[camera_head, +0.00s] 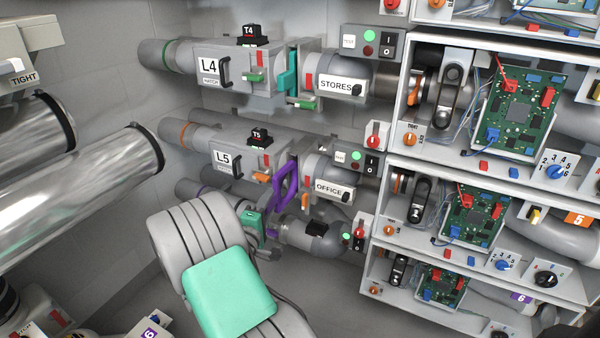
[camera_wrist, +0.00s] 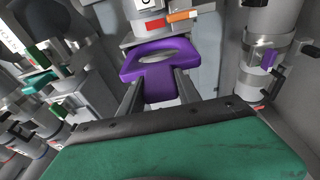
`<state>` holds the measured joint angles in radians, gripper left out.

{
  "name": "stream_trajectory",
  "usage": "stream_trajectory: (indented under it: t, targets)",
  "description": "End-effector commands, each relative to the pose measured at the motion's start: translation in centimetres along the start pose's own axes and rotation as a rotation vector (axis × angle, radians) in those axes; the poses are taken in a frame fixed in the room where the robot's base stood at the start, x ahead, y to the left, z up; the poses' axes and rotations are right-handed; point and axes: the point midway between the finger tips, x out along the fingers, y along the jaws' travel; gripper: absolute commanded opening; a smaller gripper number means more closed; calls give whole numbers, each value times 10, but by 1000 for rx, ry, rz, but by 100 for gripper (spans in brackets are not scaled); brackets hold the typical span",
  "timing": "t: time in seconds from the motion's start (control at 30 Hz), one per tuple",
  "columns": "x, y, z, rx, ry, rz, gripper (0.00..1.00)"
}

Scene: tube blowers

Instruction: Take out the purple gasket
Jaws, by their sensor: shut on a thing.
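The purple gasket (camera_head: 279,187) shows in the head view at the gap between the L5 housing (camera_head: 240,160) and the OFFICE pipe (camera_head: 318,172). In the wrist view the gasket (camera_wrist: 133,66) is a flat ring with a tab toward me, and its opening shows. My gripper (camera_wrist: 158,86) is shut on this tab, one finger on each side. Most of the ring is in view, but I cannot tell whether its far edge is clear of the gap. In the head view my arm hides most of the gripper.
A teal gasket (camera_head: 288,72) stands in the L4 line above. An orange handle (camera_wrist: 183,15) is just beyond the ring. Pipes and fittings crowd the wrist view's left side, and a grey pipe (camera_wrist: 268,45) stands at right. Shelves of circuit boards (camera_head: 515,110) fill the head view's right.

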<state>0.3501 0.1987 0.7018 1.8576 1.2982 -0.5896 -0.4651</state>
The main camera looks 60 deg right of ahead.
Motion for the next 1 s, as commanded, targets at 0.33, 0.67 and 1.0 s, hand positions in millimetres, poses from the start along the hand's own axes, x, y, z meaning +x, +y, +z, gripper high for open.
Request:
stream_trajectory:
  t: [0.33, 0.67, 1.0]
  targets:
    - [-4, 0, -2, -1, 2, 0, 0]
    - [-31, -1, -7, -2, 3, 0, 0]
    - [-58, 0, -13, -1, 4, 0, 0]
